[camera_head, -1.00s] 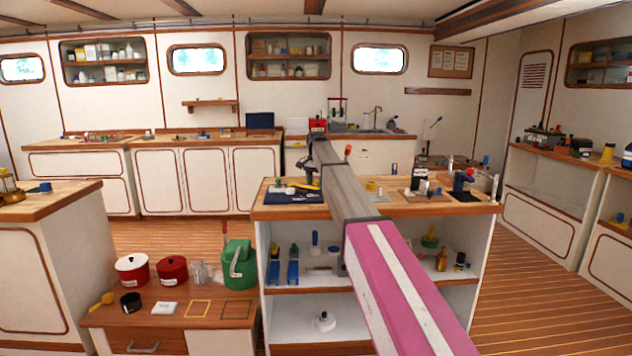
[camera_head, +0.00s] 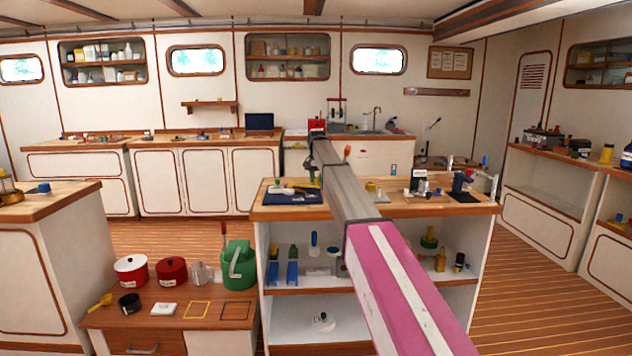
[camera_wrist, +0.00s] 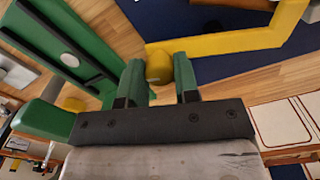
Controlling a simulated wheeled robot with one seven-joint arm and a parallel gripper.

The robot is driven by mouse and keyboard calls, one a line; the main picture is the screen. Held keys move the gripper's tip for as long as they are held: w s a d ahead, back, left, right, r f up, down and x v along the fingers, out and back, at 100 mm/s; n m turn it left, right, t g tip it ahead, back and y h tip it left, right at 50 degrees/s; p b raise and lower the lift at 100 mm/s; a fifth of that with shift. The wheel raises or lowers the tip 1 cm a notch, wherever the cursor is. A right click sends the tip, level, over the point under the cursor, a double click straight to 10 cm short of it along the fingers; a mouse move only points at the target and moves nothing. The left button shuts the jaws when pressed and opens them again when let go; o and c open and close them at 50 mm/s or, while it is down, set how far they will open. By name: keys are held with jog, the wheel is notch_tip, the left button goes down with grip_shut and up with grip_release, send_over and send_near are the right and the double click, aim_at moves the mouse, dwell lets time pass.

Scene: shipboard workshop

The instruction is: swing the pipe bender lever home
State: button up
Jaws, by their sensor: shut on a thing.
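In the wrist view my gripper (camera_wrist: 158,80) is shut on a yellow knob (camera_wrist: 158,66), with one green finger on either side of it. A yellow bar (camera_wrist: 225,46), which looks like the pipe bender lever, runs right from beside the knob and bends upward at the right. How knob and bar join is partly hidden by the fingers. A green slotted piece (camera_wrist: 62,42) lies at the left; I cannot tell what it belongs to. In the head view a small yellow part (camera_head: 304,187) shows over the blue mat (camera_head: 290,199), below my dark wrist; the fingers are not clear there.
The mat lies at the left end of the wooden bench top (camera_head: 400,209). A blue-and-dark device (camera_head: 461,183) and small items stand toward its right end. A low cabinet with red pots (camera_head: 171,270) and a green watering can (camera_head: 239,265) stands at the left front.

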aim_at(316, 189)
jog(key=shift+w+n, duration=1.6)
jog(key=shift+w, duration=0.2)
jog(key=o, duration=0.9)
jog(key=shift+o, duration=0.2)
jog(key=shift+r, duration=0.15)
notch_tip(316, 189, up, 11)
jog(key=shift+f, duration=0.2)
